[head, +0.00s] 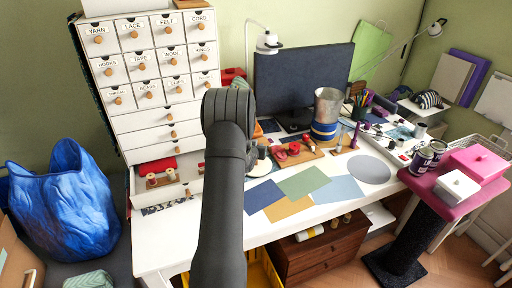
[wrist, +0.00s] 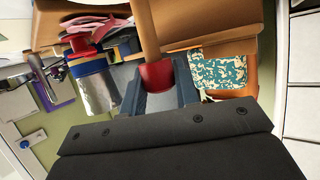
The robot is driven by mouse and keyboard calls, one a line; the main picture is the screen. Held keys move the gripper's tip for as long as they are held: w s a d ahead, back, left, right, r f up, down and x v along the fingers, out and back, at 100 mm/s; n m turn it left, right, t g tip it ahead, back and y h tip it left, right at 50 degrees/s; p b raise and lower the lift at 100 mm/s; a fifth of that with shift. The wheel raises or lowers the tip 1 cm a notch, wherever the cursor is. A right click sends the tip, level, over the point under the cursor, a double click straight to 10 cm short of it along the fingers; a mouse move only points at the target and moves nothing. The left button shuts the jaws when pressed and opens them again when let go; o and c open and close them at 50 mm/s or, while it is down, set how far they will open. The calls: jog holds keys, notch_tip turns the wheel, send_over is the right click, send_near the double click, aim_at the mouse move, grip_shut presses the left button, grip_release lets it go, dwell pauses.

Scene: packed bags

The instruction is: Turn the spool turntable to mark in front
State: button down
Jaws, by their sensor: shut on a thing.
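My gripper (wrist: 158,86) shows in the wrist view, its blue-grey fingers on either side of a red spool-like piece (wrist: 157,74) and shut on it. A brown wooden part (wrist: 146,28) adjoins this red piece. In the head view my dark forearm hides the gripper and what it holds. Red spools (head: 282,158) stand on a wooden board (head: 308,154) just right of my arm on the white table. I cannot tell for sure which part is the turntable, and no front mark is clear.
Left of my arm stands a white drawer cabinet (head: 150,85) with an open drawer of spools. A metal canister (head: 327,105) stands behind the board; it also shows in the wrist view (wrist: 97,90). Flat coloured sheets (head: 303,181) cover the table front. A patterned cloth (wrist: 222,72) lies near the gripper.

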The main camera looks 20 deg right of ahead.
jog(key=shift+w+r, duration=0.1)
jog(key=shift+r, duration=0.05)
jog(key=c, duration=1.1)
grip_release()
jog(key=v, duration=1.7)
jog(key=shift+a, duration=0.1)
